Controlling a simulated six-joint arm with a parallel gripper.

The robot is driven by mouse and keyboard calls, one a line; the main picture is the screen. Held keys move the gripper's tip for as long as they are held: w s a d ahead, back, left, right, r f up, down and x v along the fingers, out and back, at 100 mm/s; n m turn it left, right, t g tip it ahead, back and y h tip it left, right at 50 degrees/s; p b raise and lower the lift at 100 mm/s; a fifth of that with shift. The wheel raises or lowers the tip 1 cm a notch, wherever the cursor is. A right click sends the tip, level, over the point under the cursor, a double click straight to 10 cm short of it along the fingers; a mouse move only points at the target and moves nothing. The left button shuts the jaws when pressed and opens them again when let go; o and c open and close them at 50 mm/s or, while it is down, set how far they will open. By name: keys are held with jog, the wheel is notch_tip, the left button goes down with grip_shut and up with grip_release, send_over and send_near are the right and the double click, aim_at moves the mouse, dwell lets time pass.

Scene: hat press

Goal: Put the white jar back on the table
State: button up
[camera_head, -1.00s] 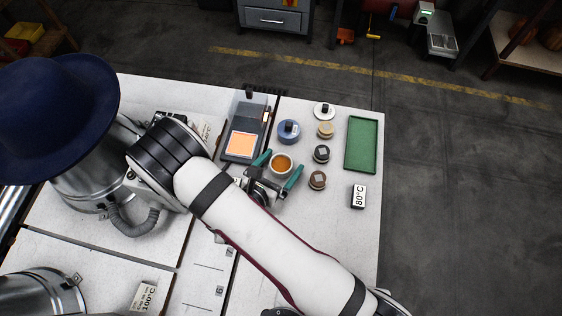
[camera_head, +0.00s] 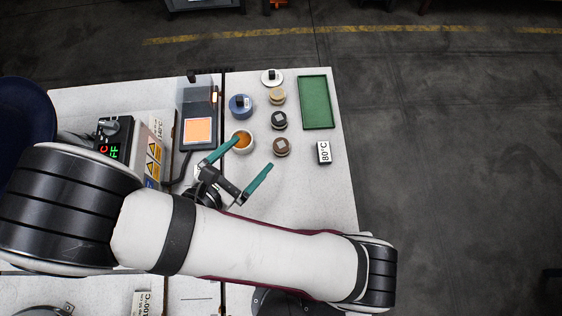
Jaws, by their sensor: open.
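The white jar (camera_head: 248,149), open at the top with amber contents, appears to stand upright on the table (camera_head: 318,206), in front of the blue pot. My gripper (camera_head: 253,154) has two teal fingers spread wide, with nothing between them. The tip of its left finger overlaps the jar's rim in the picture; I cannot tell whether it touches. The right finger is clear of the jar, pointing toward the brown-topped small jar.
Near the jar are a blue lidded pot (camera_head: 240,108), small jars with brown (camera_head: 281,147), dark (camera_head: 279,121) and tan (camera_head: 277,96) tops, and a white lid (camera_head: 272,78). A device with an orange plate (camera_head: 198,131) stands left. A green tray (camera_head: 316,102) and 80°C block (camera_head: 324,152) lie right.

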jog(key=s+d+r+m+g+h, duration=0.1)
jog(key=s+d+r+m+g, duration=0.1)
jog(key=d+r+m+g, duration=0.35)
jog(key=s+d+r+m+g, duration=0.15)
jog(key=d+m+g, duration=0.25)
jog(key=d+m, duration=0.4)
jog(key=s+a+r+m+y, duration=0.1)
jog(key=s+r+m+y, duration=0.2)
jog(key=m, duration=0.6)
jog(key=s+a+r+m+g+y, duration=0.1)
jog(key=s+r+m+y, duration=0.2)
jog(key=m+y, duration=0.4)
jog(key=shift+s+m, duration=0.3)
jog(key=shift+m, duration=0.95)
jog(key=shift+r, duration=0.1)
